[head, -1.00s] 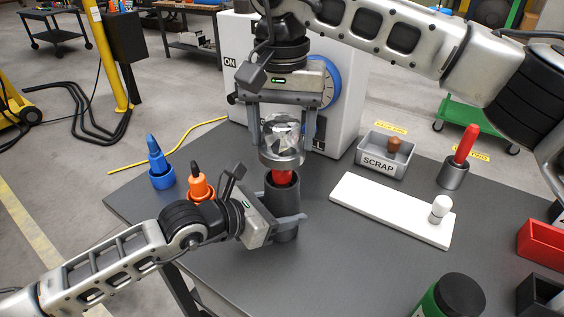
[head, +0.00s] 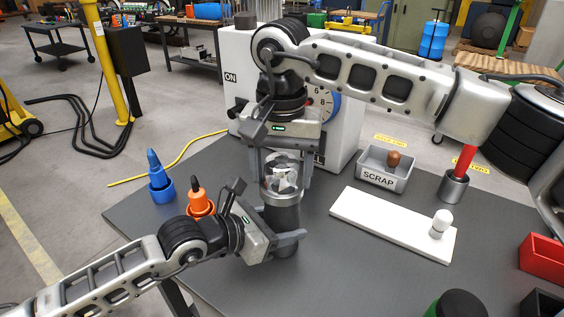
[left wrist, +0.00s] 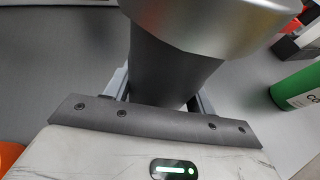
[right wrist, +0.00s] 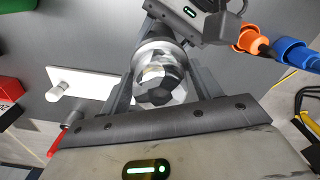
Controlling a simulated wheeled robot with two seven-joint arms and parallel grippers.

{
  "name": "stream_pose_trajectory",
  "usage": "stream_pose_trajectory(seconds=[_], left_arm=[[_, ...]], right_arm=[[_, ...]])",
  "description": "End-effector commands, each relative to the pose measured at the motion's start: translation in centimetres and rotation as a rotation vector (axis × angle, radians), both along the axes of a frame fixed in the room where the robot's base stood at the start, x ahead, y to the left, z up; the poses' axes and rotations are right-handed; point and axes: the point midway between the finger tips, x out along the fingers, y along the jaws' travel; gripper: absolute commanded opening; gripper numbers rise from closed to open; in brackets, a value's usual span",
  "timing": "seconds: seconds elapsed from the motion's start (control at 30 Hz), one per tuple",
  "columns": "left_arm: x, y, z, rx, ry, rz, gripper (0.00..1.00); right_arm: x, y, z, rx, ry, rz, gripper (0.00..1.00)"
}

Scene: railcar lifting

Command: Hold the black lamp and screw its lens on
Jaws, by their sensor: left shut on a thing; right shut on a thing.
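The black lamp body (head: 284,214) stands upright on the dark table. My left gripper (head: 287,243) is shut around its lower part; the lamp also shows in the left wrist view (left wrist: 170,70). The lens (head: 281,181), a clear dome with a silver collar, sits upright on top of the lamp, in line with it. My right gripper (head: 284,170) is shut on the lens from above. The right wrist view looks down on the clear lens (right wrist: 158,80) between the fingers. The red part inside the lamp is now hidden. I cannot tell how far the collar is threaded.
A white box with a dial (head: 236,80) stands behind. Blue (head: 157,172) and orange (head: 199,195) pieces stand left. A grey scrap bin (head: 378,170), white board (head: 385,222), red-topped holder (head: 455,183), red bin (head: 543,251) and green container (head: 458,305) lie right.

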Motion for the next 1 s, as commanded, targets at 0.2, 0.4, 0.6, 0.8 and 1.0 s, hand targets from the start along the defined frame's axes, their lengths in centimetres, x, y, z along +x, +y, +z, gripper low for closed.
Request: stream_pose_trajectory(seconds=[0.2,0.4,0.6,0.8,1.0], left_arm=[[0.02,0.02,0.01,0.0,0.0,0.001,0.14],[0.02,0.02,0.0,0.0,0.0,0.001,0.14],[0.02,0.02,0.01,0.0,0.0,0.001,0.14],[0.02,0.02,0.01,0.0,0.0,0.001,0.14],[0.02,0.02,0.01,0.0,0.0,0.001,0.14]], right_arm=[[0.0,-0.01,-0.52,0.0,0.0,0.0,0.4],[0.0,-0.02,-0.5,-0.001,-0.001,0.0,0.4],[0.0,-0.02,-0.52,-0.001,-0.001,0.0,0.4],[0.0,-0.04,-0.84,-0.001,-0.001,0.0,0.4],[0.01,-0.04,-1.24,-0.001,-0.001,0.0,0.4]])
